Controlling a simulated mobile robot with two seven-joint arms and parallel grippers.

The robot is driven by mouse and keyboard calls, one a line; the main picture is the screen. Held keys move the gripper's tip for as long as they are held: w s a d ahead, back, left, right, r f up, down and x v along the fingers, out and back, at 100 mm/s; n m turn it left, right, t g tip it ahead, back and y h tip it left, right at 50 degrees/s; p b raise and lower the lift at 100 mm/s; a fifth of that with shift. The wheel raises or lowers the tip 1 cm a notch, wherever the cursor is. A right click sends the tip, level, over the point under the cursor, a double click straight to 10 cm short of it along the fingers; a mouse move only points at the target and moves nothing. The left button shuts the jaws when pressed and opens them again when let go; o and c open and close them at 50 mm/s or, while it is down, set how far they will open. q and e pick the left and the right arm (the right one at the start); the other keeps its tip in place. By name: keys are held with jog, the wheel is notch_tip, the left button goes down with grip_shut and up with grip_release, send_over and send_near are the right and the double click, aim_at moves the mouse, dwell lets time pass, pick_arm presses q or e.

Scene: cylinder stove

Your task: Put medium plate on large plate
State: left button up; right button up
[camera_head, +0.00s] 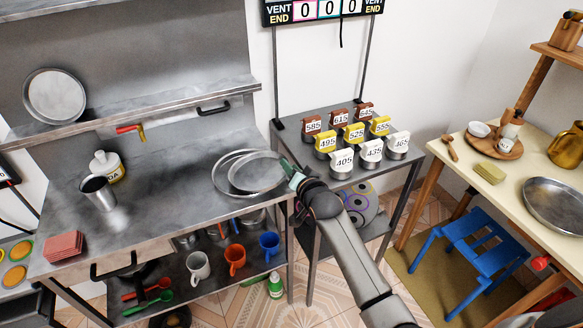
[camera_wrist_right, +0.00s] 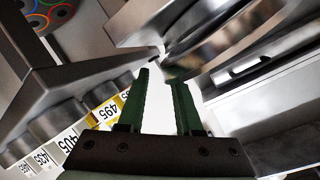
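Two round metal plates overlap on the steel counter in the head view. The large plate (camera_head: 221,186) is mostly covered, with its rim showing at the left. The medium plate (camera_head: 257,174) lies over it, shifted to the right. My right gripper (camera_head: 291,171) is at the right edge of the medium plate. In the right wrist view the green fingers (camera_wrist_right: 160,80) are apart with nothing between them, and the metal plate rims (camera_wrist_right: 215,50) are just beyond their tips. Whether a fingertip touches a rim I cannot tell. My left gripper is not in view.
A steel cup (camera_head: 98,192), a white jar (camera_head: 107,166) and pink square pieces (camera_head: 63,246) stand on the left of the counter (camera_head: 165,195). A shelf (camera_head: 150,112) runs behind. A side table with numbered cylinders (camera_head: 345,160) stands to the right, across a gap.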

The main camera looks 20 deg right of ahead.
jog(key=r+p+v, duration=0.1)
jog(key=p+v, duration=0.1)
jog(key=v, duration=1)
jog(key=s+a+f+n+g+y, duration=0.1)
jog(key=s+a+f+n, duration=0.1)
jog(key=s+f, duration=0.5)
jog(key=s+a+f+n+g+y, duration=0.1)
jog(key=s+a+f+n+g, duration=0.1)
jog(key=s+f+n, duration=0.3)
jog(key=s+a+f+n+g+y, duration=0.1)
jog(key=s+a+f+n+g, duration=0.1)
jog(key=s+f, duration=0.7)
jog(key=shift+s+a+n, duration=0.4)
jog(key=shift+s+n, duration=0.4)
jog(key=shift+s, duration=0.05)
